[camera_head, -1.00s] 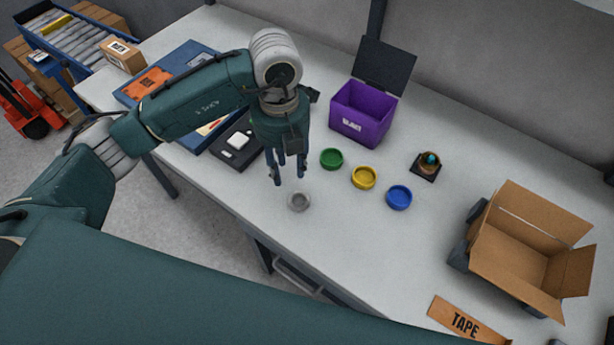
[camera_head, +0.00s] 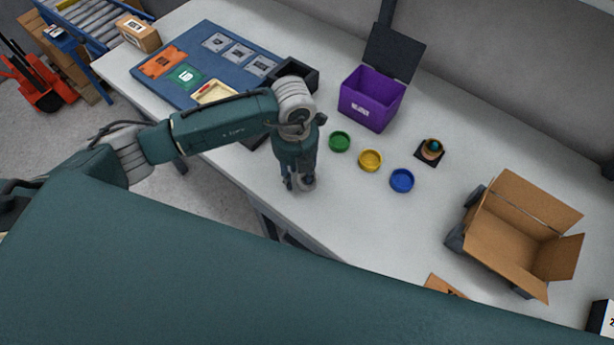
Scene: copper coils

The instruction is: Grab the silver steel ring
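The silver steel ring (camera_head: 306,183) is a small grey ring on the white table near its front edge, and my gripper partly hides it. My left gripper (camera_head: 297,186) points down right at the ring, with its fingertips low at the table. The fingers overlap the ring in this view, so I cannot tell whether they are closed on it or only around it. My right gripper is not in view.
Green (camera_head: 340,142), yellow (camera_head: 370,161) and blue (camera_head: 402,181) round dishes lie right of the gripper. A purple open box (camera_head: 371,103) stands behind them. A copper coil (camera_head: 432,150) sits on a black base. An open cardboard box (camera_head: 510,238) is at right, a blue board (camera_head: 203,42) at back left.

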